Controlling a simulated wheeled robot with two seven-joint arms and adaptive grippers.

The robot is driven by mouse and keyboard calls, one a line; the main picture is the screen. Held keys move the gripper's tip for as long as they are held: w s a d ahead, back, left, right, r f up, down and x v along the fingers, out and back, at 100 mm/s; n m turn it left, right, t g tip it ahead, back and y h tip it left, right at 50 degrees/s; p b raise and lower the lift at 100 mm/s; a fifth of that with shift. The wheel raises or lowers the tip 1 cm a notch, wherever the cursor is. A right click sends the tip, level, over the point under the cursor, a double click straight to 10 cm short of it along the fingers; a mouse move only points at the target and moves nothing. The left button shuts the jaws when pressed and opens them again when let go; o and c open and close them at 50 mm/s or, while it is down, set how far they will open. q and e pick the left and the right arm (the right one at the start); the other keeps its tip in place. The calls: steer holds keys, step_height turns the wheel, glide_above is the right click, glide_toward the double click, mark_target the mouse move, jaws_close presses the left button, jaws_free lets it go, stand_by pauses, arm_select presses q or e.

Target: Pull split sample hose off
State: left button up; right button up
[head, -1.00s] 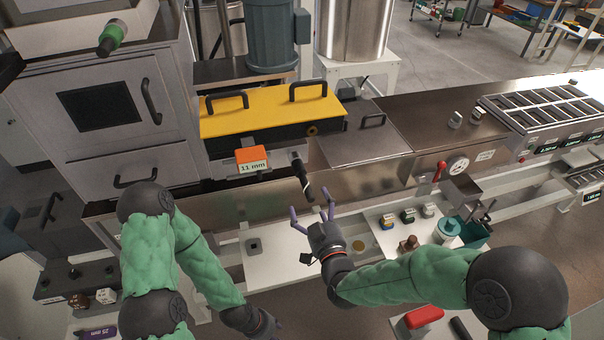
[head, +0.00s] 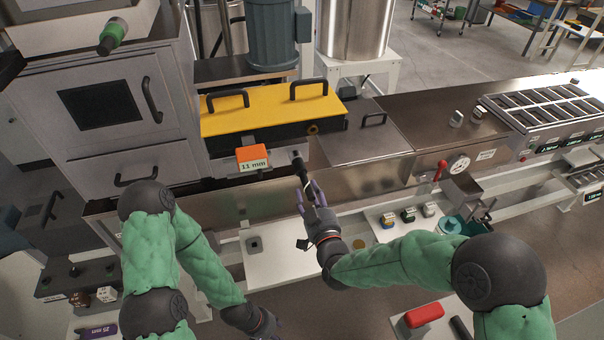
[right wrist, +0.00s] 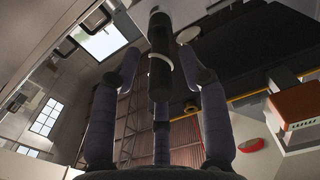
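In the right wrist view the hose (right wrist: 160,75) is a dark tube with a pale ring, running between the spread purple fingers (right wrist: 159,54). Gaps show on both sides, so the gripper is open around the hose and not closed on it. I cannot make out a split in the hose. My left gripper (head: 272,337) is at the bottom edge, mostly cut off.
A steel trough (head: 236,206) runs behind my right gripper.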

jaws_close()
steer(key=shift+s+d, duration=0.25)
steer(key=shift+s, duration=0.45)
stand_by(0.7)
steer(key=shift+v, duration=2.05)
